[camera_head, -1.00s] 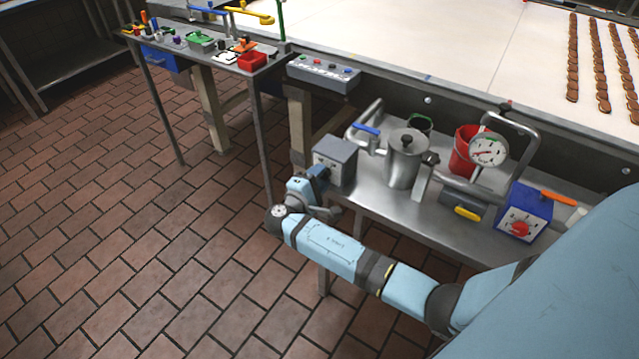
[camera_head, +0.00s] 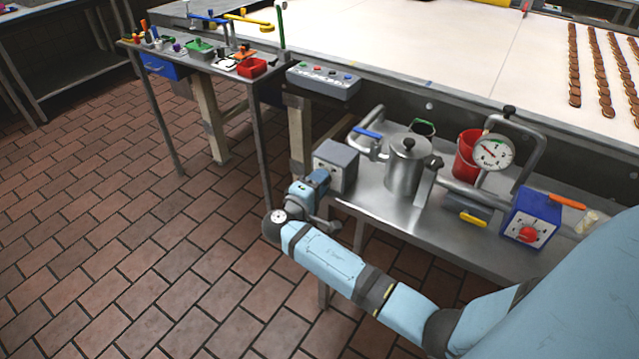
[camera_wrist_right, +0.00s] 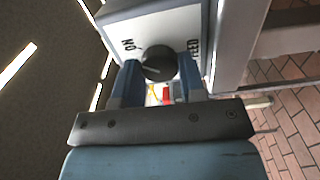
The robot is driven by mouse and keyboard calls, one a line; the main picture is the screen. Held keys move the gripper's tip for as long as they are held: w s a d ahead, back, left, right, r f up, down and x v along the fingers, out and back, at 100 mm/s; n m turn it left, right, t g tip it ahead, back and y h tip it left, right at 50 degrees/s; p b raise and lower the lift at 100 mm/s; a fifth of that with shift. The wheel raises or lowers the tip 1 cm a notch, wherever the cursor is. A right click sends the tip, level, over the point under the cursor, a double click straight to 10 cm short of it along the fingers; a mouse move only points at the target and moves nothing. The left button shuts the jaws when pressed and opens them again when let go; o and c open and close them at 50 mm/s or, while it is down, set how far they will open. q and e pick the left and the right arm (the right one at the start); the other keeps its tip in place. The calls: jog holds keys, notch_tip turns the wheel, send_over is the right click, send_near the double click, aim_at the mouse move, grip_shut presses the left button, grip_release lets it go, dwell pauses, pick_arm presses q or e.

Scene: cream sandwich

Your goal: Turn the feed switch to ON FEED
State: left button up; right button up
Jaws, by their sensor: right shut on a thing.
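The feed switch is a grey box (camera_head: 337,166) at the left end of the steel shelf in the head view. The right wrist view shows its pale face (camera_wrist_right: 150,28) with a dark round knob (camera_wrist_right: 158,64) bearing a light pointer line. The letters ON stand left of the knob and FEED right of it, both turned sideways. My right gripper (camera_wrist_right: 160,72) is shut on the knob, one blue finger on each side. In the head view my right gripper (camera_head: 322,180) meets the box's front, and the knob is hidden. My left gripper is not in view.
Right of the box stand a steel pot (camera_head: 404,168), a red bucket (camera_head: 466,155), a round gauge (camera_head: 493,153) and a blue box with a red knob (camera_head: 530,220). A button panel (camera_head: 323,80) sits above. Floor on the left is clear.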

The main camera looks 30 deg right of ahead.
jog(key=o, duration=0.9)
jog(key=p+v, duration=0.1)
jog(key=v, duration=1.3)
